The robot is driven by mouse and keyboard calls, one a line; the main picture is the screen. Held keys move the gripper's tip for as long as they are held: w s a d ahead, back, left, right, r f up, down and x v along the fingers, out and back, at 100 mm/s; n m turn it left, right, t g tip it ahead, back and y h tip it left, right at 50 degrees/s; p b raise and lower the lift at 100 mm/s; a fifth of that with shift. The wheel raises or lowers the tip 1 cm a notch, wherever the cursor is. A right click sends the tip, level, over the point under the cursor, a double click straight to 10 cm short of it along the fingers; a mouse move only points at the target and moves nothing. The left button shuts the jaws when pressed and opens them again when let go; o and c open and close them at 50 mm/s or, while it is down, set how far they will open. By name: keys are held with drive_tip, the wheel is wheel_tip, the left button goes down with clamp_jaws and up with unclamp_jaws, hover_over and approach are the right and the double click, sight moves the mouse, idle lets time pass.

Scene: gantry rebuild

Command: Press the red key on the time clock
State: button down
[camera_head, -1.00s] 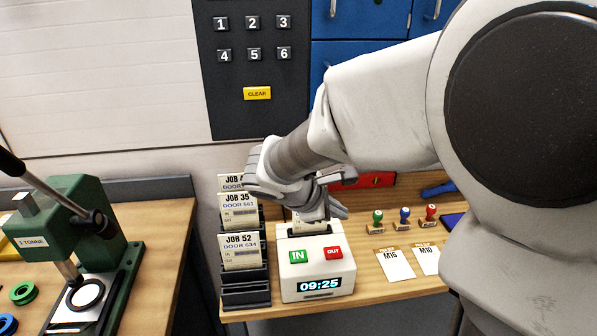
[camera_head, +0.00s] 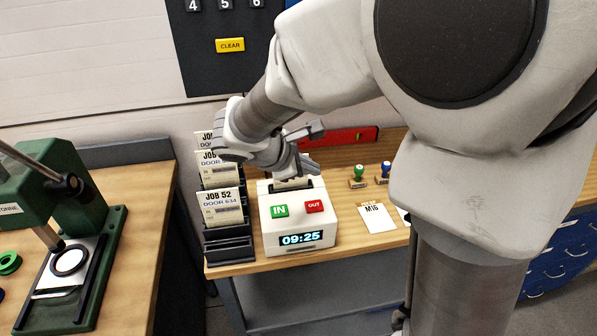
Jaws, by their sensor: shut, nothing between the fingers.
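The time clock (camera_head: 296,240) is a white box at the front edge of the bench, with a lit display reading 09:25. Its red key (camera_head: 314,206), marked OUT, is at the right of its sloped top. A green key (camera_head: 279,211), marked IN, is to its left. My gripper (camera_head: 312,166) is behind and above the keys, over the back of the clock, with its fingers pointing right. It is shut and holds nothing. It hides part of the clock's back. Whether it touches the clock cannot be told. The red key is in full view.
A dark rack with job cards (camera_head: 222,206) stands close at the clock's left. A white M16 card (camera_head: 377,218) and stamps (camera_head: 359,177) are to the right. A red case (camera_head: 345,137) lies behind. A green press (camera_head: 70,230) stands on the left bench.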

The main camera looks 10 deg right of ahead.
sight(309, 207)
wheel_tip(309, 207, down, 7)
drive_tip(key=b, duration=0.5)
drive_tip(key=shift+f+b, duration=0.2)
drive_tip(key=shift+b, duration=0.1)
drive_tip(key=shift+f, duration=0.1)
idle(1.4)
drive_tip(key=shift+f+b, duration=0.35)
drive_tip(key=shift+b, duration=0.1)
drive_tip(key=shift+f+b, duration=0.45)
idle(0.5)
drive_tip(key=shift+r, duration=0.1)
drive_tip(key=shift+r+p, duration=0.65)
drive_tip(key=shift+r, duration=0.15)
wheel_tip(309, 207, up, 5)
drive_tip(key=p, duration=0.4)
